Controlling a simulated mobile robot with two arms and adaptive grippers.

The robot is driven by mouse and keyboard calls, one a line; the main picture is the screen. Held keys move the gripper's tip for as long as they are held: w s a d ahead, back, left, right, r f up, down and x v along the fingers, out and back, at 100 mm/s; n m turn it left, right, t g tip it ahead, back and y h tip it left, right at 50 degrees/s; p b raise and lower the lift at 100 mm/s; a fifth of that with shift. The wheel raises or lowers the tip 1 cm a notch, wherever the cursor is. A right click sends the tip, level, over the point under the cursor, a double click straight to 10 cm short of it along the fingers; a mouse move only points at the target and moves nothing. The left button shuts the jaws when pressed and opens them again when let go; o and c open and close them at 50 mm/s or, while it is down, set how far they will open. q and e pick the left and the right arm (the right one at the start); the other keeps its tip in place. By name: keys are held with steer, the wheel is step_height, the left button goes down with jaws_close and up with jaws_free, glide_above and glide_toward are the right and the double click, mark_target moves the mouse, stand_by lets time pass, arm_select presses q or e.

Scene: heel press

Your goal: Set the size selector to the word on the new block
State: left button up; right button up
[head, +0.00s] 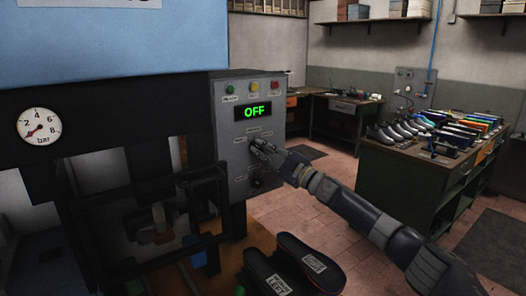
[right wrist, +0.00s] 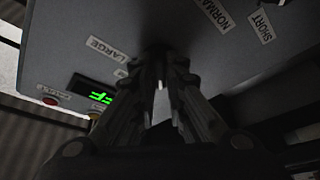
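The grey control panel (head: 236,170) shows a green OFF display (head: 254,112). My right gripper (head: 258,147) is at the panel's front, below the display. In the right wrist view the fingertips (right wrist: 162,60) meet a dark knob-like part on the panel; I cannot tell whether they grip it. The selector's pointing direction is hidden. Labels LARGE (right wrist: 108,49), NORMAL (right wrist: 215,14) and SHORT (right wrist: 263,27) show around it. Two dark shoe-shaped pieces lie at the bottom of the head view, one (head: 263,264) labelled LEFT, the other (head: 322,277) with unclear text. I cannot identify the new block. My left gripper is not in view.
A lower dark knob (head: 257,183) sits on the panel below my right gripper. The press frame (head: 150,245) stands left of the panel, with a pressure gauge (head: 39,126) above. A green bench (head: 405,185) with shoes is at the right; open floor (head: 325,170) lies between.

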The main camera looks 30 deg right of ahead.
steer(key=shift+o, duration=1.3)
steer(key=v, duration=1.2)
